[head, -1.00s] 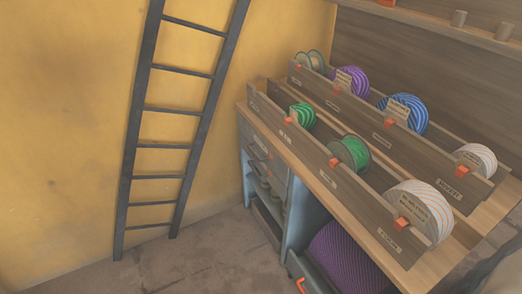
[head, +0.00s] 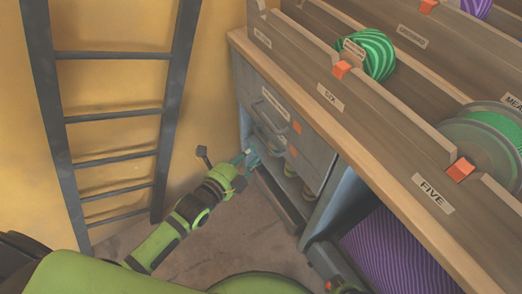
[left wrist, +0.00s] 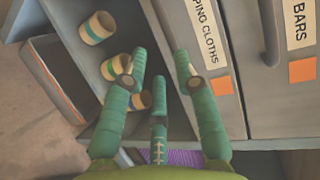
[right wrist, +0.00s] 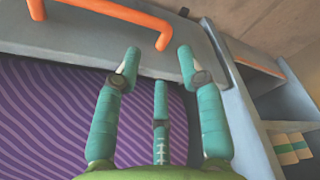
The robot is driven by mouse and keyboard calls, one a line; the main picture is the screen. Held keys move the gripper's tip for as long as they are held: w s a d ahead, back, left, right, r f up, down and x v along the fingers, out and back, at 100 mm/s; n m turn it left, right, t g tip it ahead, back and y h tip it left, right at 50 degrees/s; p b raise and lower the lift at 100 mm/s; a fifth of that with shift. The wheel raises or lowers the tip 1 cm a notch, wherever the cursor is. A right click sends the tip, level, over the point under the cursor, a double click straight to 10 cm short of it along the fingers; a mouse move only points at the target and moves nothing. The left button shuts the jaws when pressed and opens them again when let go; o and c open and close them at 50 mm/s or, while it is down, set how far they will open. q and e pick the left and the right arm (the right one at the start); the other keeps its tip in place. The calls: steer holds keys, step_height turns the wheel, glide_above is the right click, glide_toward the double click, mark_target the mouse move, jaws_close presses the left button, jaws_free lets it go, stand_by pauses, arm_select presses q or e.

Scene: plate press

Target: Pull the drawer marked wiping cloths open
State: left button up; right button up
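The drawer marked wiping cloths (head: 279,142) is the lower of two grey drawers under the wooden counter and looks shut. Its label, partly cut off, shows in the left wrist view (left wrist: 207,35) above an orange square. My left gripper (head: 246,157) is beside the drawer's front, at its lower left. In the left wrist view my left gripper (left wrist: 160,62) is open and empty, with one finger near the drawer's face. The drawer's handle is not clear there. My right gripper (right wrist: 157,60) is open and empty in front of a bin with an orange handle (right wrist: 112,12).
The bars drawer (left wrist: 285,85) is directly above, with its own handle. A purple roll (head: 395,252) sits in the bay to the right. A dark ladder (head: 112,115) leans on the yellow wall.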

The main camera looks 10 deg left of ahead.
mark_target(263, 142)
arm_select(q)
steer(key=x, duration=0.2)
steer(key=b+x, duration=0.1)
steer(key=x, duration=0.1)
steer(key=r+x, duration=0.1)
steer(key=x, duration=0.2)
steer(key=shift+d, duration=0.15)
arm_select(e)
steer(key=shift+a+r, duration=0.1)
steer(key=shift+r, duration=0.85)
arm_select(q)
jaws_close()
